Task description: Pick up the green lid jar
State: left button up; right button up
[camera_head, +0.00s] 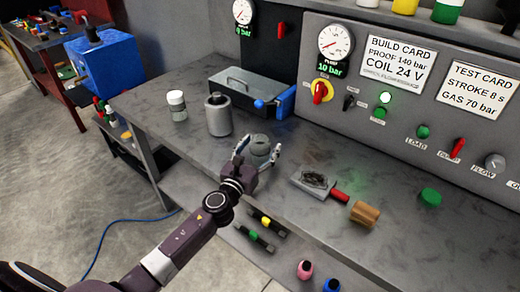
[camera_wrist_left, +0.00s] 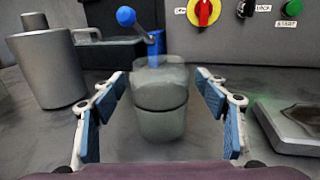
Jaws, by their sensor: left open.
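My left gripper (camera_head: 258,152) is open over the bench, with its fingers on either side of a grey, glassy jar (camera_head: 260,146). In the left wrist view the jar (camera_wrist_left: 161,118) stands upright between the open blue-padded fingers (camera_wrist_left: 162,125), with visible gaps on both sides. Its upper part is see-through with a dark band below; no clear green shows on it. A round green piece (camera_head: 430,196) lies on the bench at the right. A small jar with a white top (camera_head: 177,104) stands at the back left. My right gripper is not in view.
A grey canister (camera_head: 218,115) stands left of the jar, before a metal box (camera_head: 252,92) with a blue-knobbed lever. A flat metal plate (camera_head: 314,181) with a red handle and a wooden block (camera_head: 364,213) lie to the right. The control panel (camera_head: 400,105) rises behind.

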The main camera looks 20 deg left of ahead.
pick_arm(q)
jog(key=c, duration=1.3)
jog(key=shift+r, duration=0.1)
